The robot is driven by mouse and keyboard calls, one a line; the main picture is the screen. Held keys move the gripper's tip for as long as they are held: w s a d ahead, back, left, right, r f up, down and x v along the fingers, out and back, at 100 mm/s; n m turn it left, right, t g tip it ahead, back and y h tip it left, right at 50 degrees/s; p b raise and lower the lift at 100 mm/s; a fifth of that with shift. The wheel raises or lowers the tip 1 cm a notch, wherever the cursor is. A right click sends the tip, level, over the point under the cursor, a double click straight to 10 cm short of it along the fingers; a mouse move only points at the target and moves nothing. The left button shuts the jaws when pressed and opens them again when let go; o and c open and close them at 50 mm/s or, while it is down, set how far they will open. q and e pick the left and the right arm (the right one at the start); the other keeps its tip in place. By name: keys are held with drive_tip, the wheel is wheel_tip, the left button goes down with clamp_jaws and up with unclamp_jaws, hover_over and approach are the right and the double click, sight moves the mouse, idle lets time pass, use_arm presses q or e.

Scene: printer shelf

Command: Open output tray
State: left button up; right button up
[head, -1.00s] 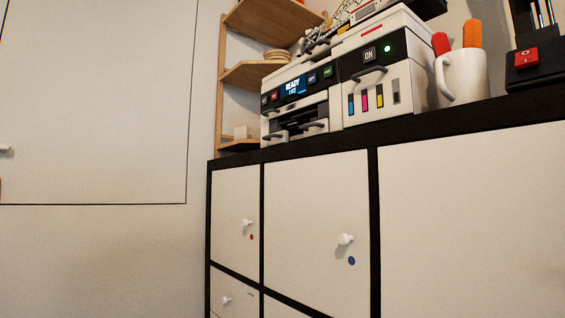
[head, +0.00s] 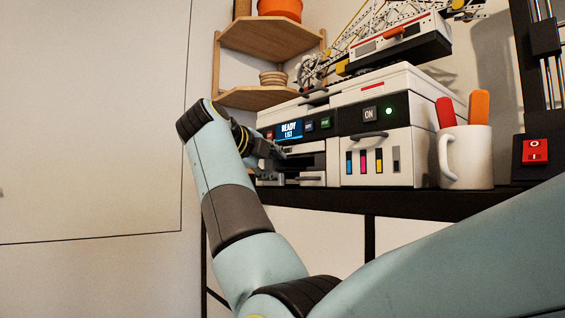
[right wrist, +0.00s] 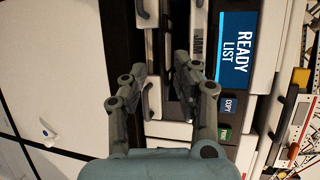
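The white and black printer (head: 380,90) stands on the dark shelf top, its screen (head: 290,130) reading READY LIST. Its front has a dark opening (head: 308,160) below the screen and a low drawer front with a dark handle (head: 311,179). I cannot tell for sure which part is the output tray; no part clearly sticks out. My right gripper (head: 276,152) is at the printer's left front, partly covering it. In the right wrist view my right gripper (right wrist: 160,72) is open, with fingers apart before the printer's lower front. I cannot tell whether they touch it. My left gripper is not in view.
A white mug (head: 468,158) with red and orange handles stands right of the printer, beside a black device with a red switch (head: 535,151). A crane-like model (head: 400,45) sits on top. Wooden corner shelves (head: 262,97) are behind left. White cabinet doors lie below.

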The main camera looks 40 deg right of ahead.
sight(282, 169)
drive_tip(key=p+x, duration=0.1)
drive_tip(key=x, duration=0.4)
drive_tip(key=shift+w+d+p, duration=0.1)
drive_tip(key=shift+d+p, duration=0.2)
drive_tip(key=shift+p, duration=0.1)
